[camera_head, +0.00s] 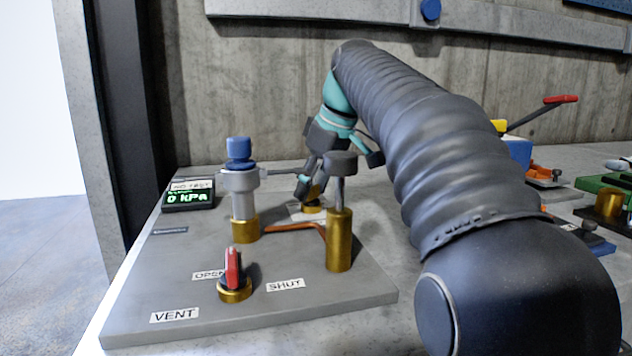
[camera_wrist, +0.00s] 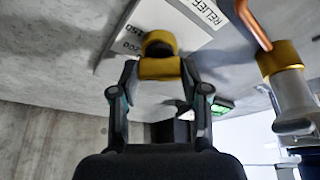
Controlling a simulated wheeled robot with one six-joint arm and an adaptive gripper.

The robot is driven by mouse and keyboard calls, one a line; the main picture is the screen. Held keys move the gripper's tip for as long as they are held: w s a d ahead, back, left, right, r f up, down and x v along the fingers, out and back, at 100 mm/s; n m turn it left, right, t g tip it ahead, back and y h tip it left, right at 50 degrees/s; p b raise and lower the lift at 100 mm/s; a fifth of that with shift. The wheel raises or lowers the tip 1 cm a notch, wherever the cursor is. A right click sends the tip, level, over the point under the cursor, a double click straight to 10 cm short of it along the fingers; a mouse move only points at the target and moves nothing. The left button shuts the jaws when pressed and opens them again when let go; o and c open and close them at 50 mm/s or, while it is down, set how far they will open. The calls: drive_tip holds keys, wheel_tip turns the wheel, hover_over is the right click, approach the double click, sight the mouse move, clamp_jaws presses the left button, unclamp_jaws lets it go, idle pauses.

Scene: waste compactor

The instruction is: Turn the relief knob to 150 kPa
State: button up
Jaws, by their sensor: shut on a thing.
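The relief knob is a brass knob with a dark part; it shows in the wrist view (camera_wrist: 160,67) and, partly hidden by my fingers, in the head view (camera_head: 313,208). My gripper (camera_wrist: 160,78) is shut on it, one finger on each side; in the head view (camera_head: 310,190) it reaches down behind the post with a dark round top. A white scale plate (camera_wrist: 180,22) marked RELIEF lies around the knob. Its numbers 150 and 200 show. Where the knob points is hidden or unclear. The green display (camera_head: 187,197) reads 0 kPa.
A blue-topped valve post (camera_head: 241,190) stands left of my gripper, and a brass post with a dark cap (camera_head: 339,225) stands in front. A red vent handle (camera_head: 233,270) sits between OPEN and SHUT labels. A copper pipe (camera_head: 295,227) runs between the posts.

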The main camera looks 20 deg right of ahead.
drive_tip(key=m+t+h+p, duration=0.1)
drive_tip(key=m, duration=0.3)
drive_tip(key=shift+a+r, duration=0.1)
drive_tip(key=shift+a, duration=0.05)
drive_tip(key=shift+m+h+p, duration=0.8)
drive_tip(key=shift+m+p, duration=0.1)
drive_tip(key=shift+m, duration=1)
drive_tip(key=o, duration=1.1)
drive_tip(key=shift+o, duration=0.2)
drive_tip(key=v, duration=1.1)
drive_tip(key=shift+s+r, duration=0.25)
drive_tip(key=shift+r, duration=0.1)
drive_tip(key=shift+a+f, duration=0.1)
